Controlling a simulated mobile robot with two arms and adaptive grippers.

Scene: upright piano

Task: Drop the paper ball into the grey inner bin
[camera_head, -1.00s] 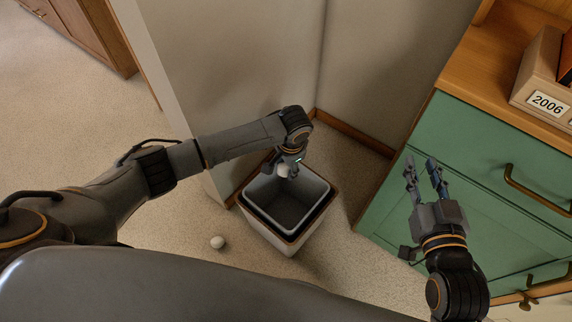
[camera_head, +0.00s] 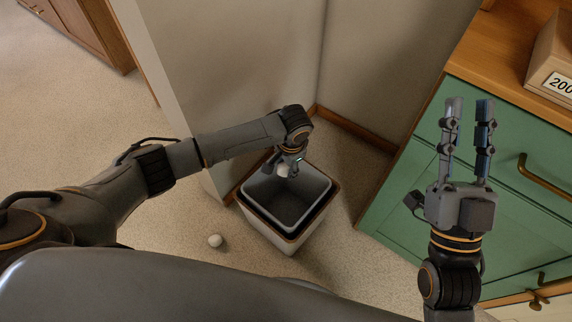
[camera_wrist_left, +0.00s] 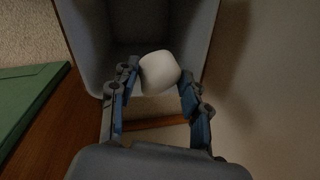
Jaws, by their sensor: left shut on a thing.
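A white paper ball (camera_wrist_left: 160,72) is held between the fingers of my left gripper (camera_wrist_left: 156,90). In the head view the ball (camera_head: 283,170) and the left gripper (camera_head: 288,165) are over the back part of the grey inner bin (camera_head: 294,207). The inner bin sits inside a pale outer bin (camera_head: 262,232) on the floor and looks empty where I can see into it. It also shows in the left wrist view (camera_wrist_left: 198,22), beyond the ball. My right gripper (camera_head: 469,104) is open and empty, in front of the green cabinet.
Another white ball (camera_head: 215,241) lies on the carpet left of the bin. The bin stands in a wall corner with wooden skirting (camera_head: 350,127). The green cabinet (camera_head: 512,140) with brass handles is at the right; a labelled box (camera_head: 553,68) stands on its wooden top.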

